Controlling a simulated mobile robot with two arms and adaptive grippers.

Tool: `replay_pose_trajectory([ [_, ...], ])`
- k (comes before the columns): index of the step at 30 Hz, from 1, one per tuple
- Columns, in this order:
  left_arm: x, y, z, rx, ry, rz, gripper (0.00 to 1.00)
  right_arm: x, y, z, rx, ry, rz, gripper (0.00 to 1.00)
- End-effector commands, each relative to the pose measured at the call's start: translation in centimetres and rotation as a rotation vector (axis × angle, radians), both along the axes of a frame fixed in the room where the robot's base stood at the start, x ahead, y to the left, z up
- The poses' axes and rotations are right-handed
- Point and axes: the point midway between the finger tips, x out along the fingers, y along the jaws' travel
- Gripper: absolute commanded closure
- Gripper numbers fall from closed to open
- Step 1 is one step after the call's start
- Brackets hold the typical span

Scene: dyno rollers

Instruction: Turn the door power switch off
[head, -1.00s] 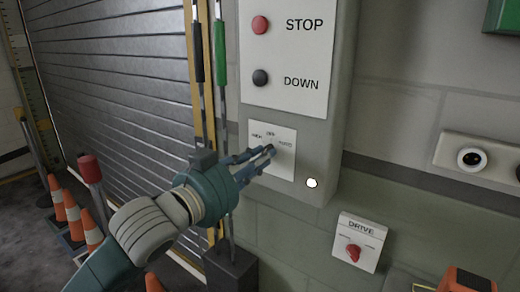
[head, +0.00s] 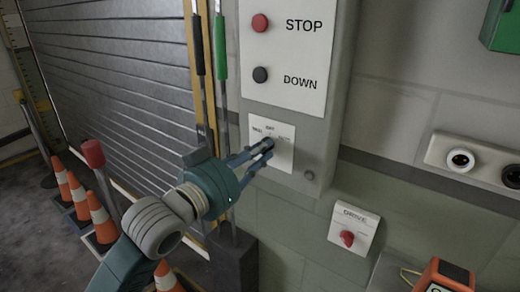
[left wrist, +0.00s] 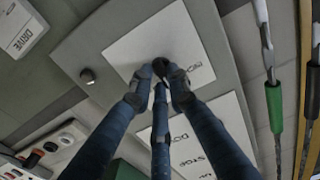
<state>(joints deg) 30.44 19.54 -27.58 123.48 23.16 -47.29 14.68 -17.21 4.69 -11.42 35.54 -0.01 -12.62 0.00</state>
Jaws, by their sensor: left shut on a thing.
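The door power switch is a dark knob on a white plate (head: 285,160) with small labels, one reading OFF, below the STOP and DOWN buttons. My left gripper (head: 264,149) reaches it from the lower left, its fingers closed around the knob. In the left wrist view the fingertips (left wrist: 160,75) meet around the dark knob (left wrist: 161,63). The fingers mostly cover the knob, so I cannot tell which label it points at. My right gripper is not in view.
Above are a red STOP button (head: 260,23) and a dark DOWN button (head: 261,75). A DRIVE switch (head: 347,238) is at lower right. Traffic cones (head: 101,218) stand at left.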

Motion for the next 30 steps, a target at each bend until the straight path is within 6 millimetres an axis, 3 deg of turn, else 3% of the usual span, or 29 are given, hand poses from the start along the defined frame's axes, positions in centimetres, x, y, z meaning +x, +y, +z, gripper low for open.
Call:
replay_pose_trajectory([
  [8, 0.0, 0.0, -0.2, 0.002, 0.004, -0.001, 1.00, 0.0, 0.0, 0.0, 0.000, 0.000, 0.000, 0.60],
  [9, 0.0, 0.0, -0.2, 0.002, 0.004, -0.001, 0.80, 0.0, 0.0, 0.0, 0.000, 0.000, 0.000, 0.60],
  [12, 0.0, 0.0, -0.2, 0.002, 0.002, -0.001, 0.65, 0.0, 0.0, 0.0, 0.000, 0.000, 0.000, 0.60],
  [23, -0.4, 0.4, -0.1, 0.001, 0.000, 0.001, 0.65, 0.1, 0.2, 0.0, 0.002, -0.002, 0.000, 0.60],
  [30, -3.8, 2.8, -0.2, 0.005, 0.001, 0.001, 0.65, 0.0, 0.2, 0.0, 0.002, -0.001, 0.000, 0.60],
])
